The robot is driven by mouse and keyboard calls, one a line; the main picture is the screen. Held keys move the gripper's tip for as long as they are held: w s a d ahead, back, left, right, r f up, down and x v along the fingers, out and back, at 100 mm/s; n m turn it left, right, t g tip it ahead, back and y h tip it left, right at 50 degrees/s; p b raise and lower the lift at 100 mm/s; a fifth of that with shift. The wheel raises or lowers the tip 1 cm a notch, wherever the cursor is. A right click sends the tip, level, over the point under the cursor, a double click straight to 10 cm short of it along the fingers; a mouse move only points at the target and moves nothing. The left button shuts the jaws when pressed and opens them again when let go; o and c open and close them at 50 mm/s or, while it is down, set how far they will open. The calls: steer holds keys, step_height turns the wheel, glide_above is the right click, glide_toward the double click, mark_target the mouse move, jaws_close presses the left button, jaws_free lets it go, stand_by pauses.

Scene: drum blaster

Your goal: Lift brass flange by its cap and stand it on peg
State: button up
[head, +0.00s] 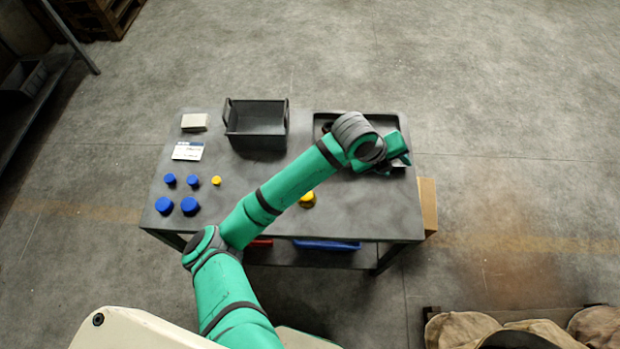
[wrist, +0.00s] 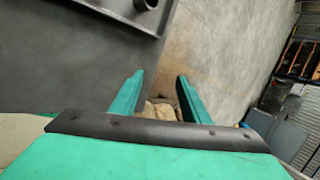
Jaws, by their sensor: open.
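My gripper (wrist: 158,82) is open and empty in the wrist view, its two green fingers apart with floor and beige sacks behind them. In the head view it is at the table's right edge, over the dark tray (head: 318,124). A yellow, brass-like piece (head: 308,202) stands near the table's front, partly hidden by my arm. A smaller yellow piece (head: 216,181) stands further left. I cannot tell for sure which is the flange. A short dark hollow cylinder (wrist: 146,4) stands in the tray at the top of the wrist view; I cannot tell whether it is the peg.
Several blue round pieces (head: 190,206) stand on the table's left. A dark bin (head: 256,120) and a white label card (head: 187,151) are at the back. The table's front right (head: 370,215) is clear. A cardboard box (head: 428,205) is beside the table's right edge.

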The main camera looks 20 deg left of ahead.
steer(key=s+a+f+m+g+y, duration=0.1)
steer(key=s+a+f+y, duration=0.1)
steer(key=a, duration=0.5)
steer(key=s+a+f+m+g+y, duration=0.1)
steer(key=s+a+g+y, duration=0.1)
steer(key=s+a, duration=0.2)
steer(key=s+a+f+m+g+y, duration=0.1)
steer(key=s+a+f, duration=0.1)
steer(key=a, duration=0.9)
steer(key=shift+s+f+g+y, duration=0.3)
steer(key=shift+s+y, duration=0.1)
steer(key=shift+s, duration=0.15)
steer(key=shift+f, duration=3.95)
steer(key=c, duration=0.9)
step_height(320, 180, up, 10)
steer(key=shift+r, duration=0.1)
